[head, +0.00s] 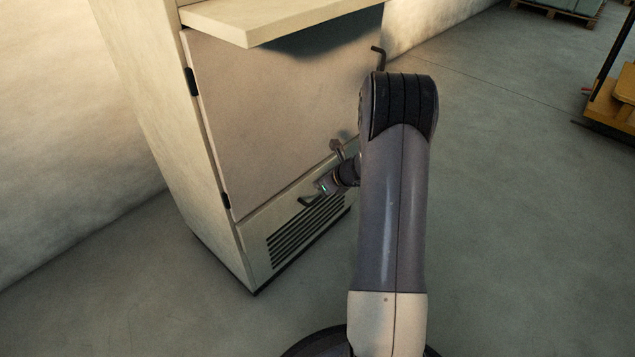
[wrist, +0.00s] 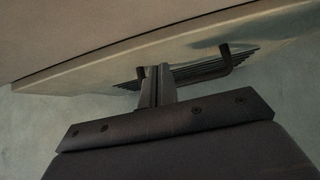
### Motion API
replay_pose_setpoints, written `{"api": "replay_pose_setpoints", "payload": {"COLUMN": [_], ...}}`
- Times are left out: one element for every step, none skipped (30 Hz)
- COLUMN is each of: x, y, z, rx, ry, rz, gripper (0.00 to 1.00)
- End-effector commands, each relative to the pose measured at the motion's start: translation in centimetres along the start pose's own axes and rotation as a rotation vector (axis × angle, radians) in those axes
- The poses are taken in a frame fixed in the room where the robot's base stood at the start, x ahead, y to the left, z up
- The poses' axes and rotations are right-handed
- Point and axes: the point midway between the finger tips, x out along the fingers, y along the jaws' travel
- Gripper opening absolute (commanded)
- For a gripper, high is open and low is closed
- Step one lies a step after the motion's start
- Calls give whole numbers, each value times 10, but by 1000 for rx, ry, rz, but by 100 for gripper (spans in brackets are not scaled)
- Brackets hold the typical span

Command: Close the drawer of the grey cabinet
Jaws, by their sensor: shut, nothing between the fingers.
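The grey cabinet (head: 160,110) stands at the left of the head view, with a large flat door (head: 285,105) above a low drawer front (head: 262,232). The drawer front has dark vent slots (head: 300,232) and a dark bar handle (head: 310,202). In the wrist view the handle (wrist: 205,72) crosses behind my fingertips. How far the drawer stands out is hard to tell; a pale edge shows below the door. My gripper (wrist: 157,80) is shut and empty, its tips close to the handle and drawer front; contact is unclear. My arm hides the drawer's right part in the head view.
A pale slab (head: 260,22) juts out from the cabinet above the door. A dark door handle (head: 379,58) sticks out at the door's right. A yellow cart (head: 610,105) and a pallet (head: 560,10) are at the far right. The floor between is clear.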

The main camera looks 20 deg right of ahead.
Motion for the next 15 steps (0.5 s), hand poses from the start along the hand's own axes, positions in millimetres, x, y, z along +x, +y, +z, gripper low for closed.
{"api": "replay_pose_setpoints", "payload": {"x": [-4,-16,-28,-36,-43,-52,-59,-65,-73,-78,-83,-88,-92,-95,-98], "y": [-3,-3,-3,-3,-3,-3,-3,-3,-3,-3,-3,-2,-2,-3,-3], "z": [-5,-1,0,0,-1,-1,-1,-2,-2,-2,-3,-3,-3,-3,-4], "rx": [2,1,2,2,2,1,2,3,2,3,3,2,1,1,2], "ry": [1,0,1,1,2,2,2,3,2,3,3,4,3,3,4], "rz": [-1,-2,-3,-4,-3,-3,-3,-2,-3,-3,-2,-1,-1,-1,-1], "gripper": [0,0,0,0,0,0,0,0,0,0,0,0,0,0,0]}}
